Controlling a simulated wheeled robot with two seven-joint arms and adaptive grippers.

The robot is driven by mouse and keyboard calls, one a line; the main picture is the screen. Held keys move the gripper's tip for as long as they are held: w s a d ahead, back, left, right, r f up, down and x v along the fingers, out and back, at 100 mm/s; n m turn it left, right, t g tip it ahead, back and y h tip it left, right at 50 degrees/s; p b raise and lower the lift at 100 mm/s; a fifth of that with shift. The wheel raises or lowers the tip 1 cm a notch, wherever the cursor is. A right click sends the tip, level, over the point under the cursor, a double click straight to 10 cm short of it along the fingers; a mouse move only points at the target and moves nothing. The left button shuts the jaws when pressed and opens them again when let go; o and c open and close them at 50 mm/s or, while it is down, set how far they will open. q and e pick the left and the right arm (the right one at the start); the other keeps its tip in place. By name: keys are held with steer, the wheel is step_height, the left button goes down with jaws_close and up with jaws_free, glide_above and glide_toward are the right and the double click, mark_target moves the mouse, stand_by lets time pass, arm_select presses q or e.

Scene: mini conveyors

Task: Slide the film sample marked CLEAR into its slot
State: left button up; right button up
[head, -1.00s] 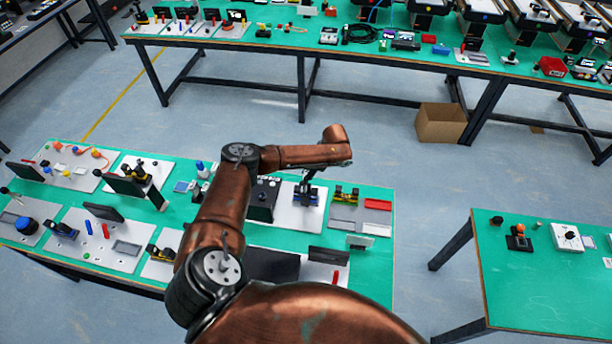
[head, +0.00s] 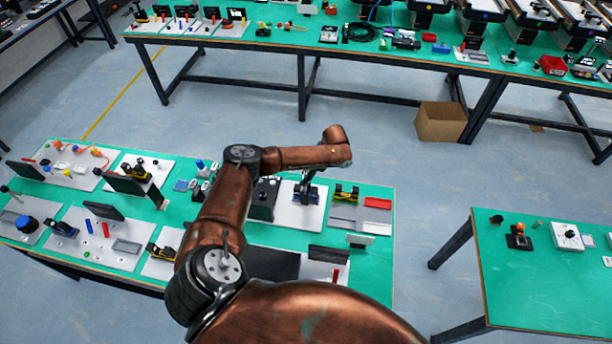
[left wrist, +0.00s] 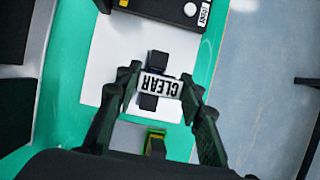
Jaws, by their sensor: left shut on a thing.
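In the left wrist view, the film sample (left wrist: 160,85) is a small white plate marked CLEAR, its letters upside down. My left gripper (left wrist: 161,84) is shut on its two sides. The sample is above a dark block (left wrist: 158,60) on a white plate (left wrist: 105,65); I cannot tell whether it touches the block or sits in a slot. In the head view, my left gripper (head: 307,185) points down at this dark bluish block (head: 306,197), and the sample is too small to make out. My right gripper is not in view.
A black box (head: 263,199) stands just left of the block. A yellow-and-dark device (head: 346,191), a grey tray (head: 343,213) and a red piece (head: 377,203) lie to the right.

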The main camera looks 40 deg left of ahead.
arm_select(q)
steer(key=shift+f+b, duration=1.2)
steer(key=shift+f, duration=1.15)
steer(key=o, duration=1.2)
steer(key=shift+r, duration=0.1)
steer(key=v, duration=1.2)
